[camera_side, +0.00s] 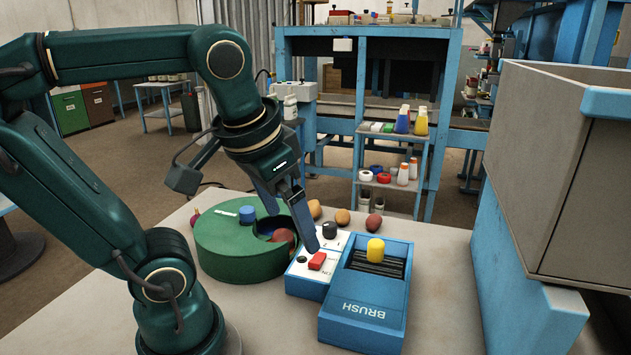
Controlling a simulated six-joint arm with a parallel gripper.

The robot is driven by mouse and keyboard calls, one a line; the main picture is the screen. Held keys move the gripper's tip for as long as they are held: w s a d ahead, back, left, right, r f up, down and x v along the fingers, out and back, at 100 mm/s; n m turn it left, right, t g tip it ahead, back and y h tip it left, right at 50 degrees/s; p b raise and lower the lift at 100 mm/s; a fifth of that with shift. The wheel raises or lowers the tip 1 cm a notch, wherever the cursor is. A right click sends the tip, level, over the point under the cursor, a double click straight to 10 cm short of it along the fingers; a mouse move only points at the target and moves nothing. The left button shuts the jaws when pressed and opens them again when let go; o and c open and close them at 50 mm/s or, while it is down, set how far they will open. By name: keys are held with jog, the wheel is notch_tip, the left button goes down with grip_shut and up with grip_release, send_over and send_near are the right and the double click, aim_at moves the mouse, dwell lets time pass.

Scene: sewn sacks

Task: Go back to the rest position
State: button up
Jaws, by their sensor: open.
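My gripper (292,228) points down over the work table, with its fingers apart and nothing visible between them. The fingertips are between a round green container (228,250) and a blue and white box with a red button (317,261) and a black knob (329,230). One finger overlaps the back of that box in the picture, and I cannot tell if it touches. The green container has a blue knob (247,214) on top and a reddish round thing (284,237) in its opening.
A blue unit marked BRUSH (363,312), with a yellow knob (375,250), stands right of the box. Several brownish round things (342,216) lie behind. A large grey bin (535,150) on blue supports rises at the right. The table's right front (445,310) is clear.

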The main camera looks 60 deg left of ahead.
jog(key=w+a+r+n+g+y, duration=0.1)
jog(key=a+r+n+g, duration=0.15)
jog(key=a, duration=0.45)
jog(key=w+a+r+n+g+y, duration=0.1)
jog(key=a+r+n+g, duration=0.1)
jog(key=a+n+g, duration=0.3)
jog(key=a+f+m+t, duration=0.1)
jog(key=a+f, duration=0.3)
jog(key=f, duration=0.5)
jog(key=shift+s+a+f+t, duration=0.25)
jog(key=shift+s+t, duration=0.2)
jog(key=shift+t, duration=0.3)
jog(key=shift+r, duration=0.1)
